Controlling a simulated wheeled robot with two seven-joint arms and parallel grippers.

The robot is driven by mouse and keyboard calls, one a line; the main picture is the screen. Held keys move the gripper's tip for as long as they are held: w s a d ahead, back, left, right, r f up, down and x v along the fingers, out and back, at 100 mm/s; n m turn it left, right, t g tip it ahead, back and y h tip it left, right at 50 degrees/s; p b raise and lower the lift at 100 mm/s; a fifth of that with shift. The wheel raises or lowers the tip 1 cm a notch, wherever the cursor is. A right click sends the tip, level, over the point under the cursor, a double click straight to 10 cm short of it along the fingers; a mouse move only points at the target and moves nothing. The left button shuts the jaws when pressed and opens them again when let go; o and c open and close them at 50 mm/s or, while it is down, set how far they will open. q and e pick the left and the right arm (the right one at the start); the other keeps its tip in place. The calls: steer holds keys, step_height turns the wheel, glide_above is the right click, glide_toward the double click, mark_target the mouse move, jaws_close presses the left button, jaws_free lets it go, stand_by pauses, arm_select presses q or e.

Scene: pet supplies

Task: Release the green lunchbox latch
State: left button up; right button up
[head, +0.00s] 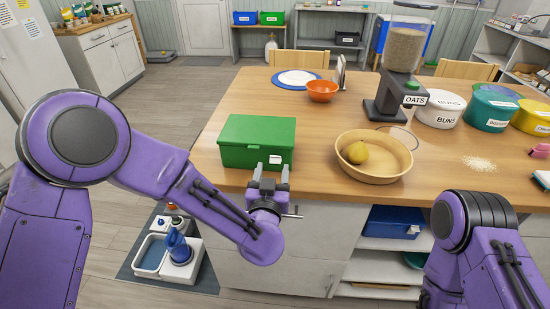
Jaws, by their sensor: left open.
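The green lunchbox (258,134) sits on the wooden table near its front left corner, with its lid down. A small pale latch (276,160) shows on the front face, toward the right. My left gripper (268,172) is in front of the lunchbox at the table's front edge. Its two fingers are apart and point at the box, just below and around the latch's position. I cannot tell whether they touch the box. My right arm shows at the lower right, but its gripper is out of the picture.
Behind are an orange bowl (322,91), an oats dispenser (402,60) and a white buns tin (440,113). The table (307,135) is bare between lunchbox and tan bowl.

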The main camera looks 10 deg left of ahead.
mark_target(275, 161)
arm_select(q)
steer(key=w, duration=0.4)
steer(key=shift+w+d+p, duration=0.15)
steer(key=shift+w+p, duration=0.15)
steer(key=shift+w, duration=0.05)
steer(key=c, duration=1.1)
steer(key=shift+o, duration=0.2)
steer(key=shift+f, duration=0.15)
steer(key=t+b, duration=0.1)
steer(key=b, duration=0.4)
steer(key=f+t+b, duration=0.1)
steer(key=t+b, duration=0.1)
steer(key=b, duration=0.3)
steer(key=f+t+b, duration=0.1)
steer(key=t+b, duration=0.1)
steer(key=b, duration=0.3)
steer(key=shift+s+f, duration=0.2)
steer(key=shift+s, duration=0.2)
steer(key=shift+r+t+b, duration=0.1)
steer(key=shift+t+b, duration=0.2)
steer(key=shift+b, duration=0.2)
steer(key=shift+r, duration=0.2)
steer(key=o, duration=1.1)
steer(key=shift+c, duration=0.2)
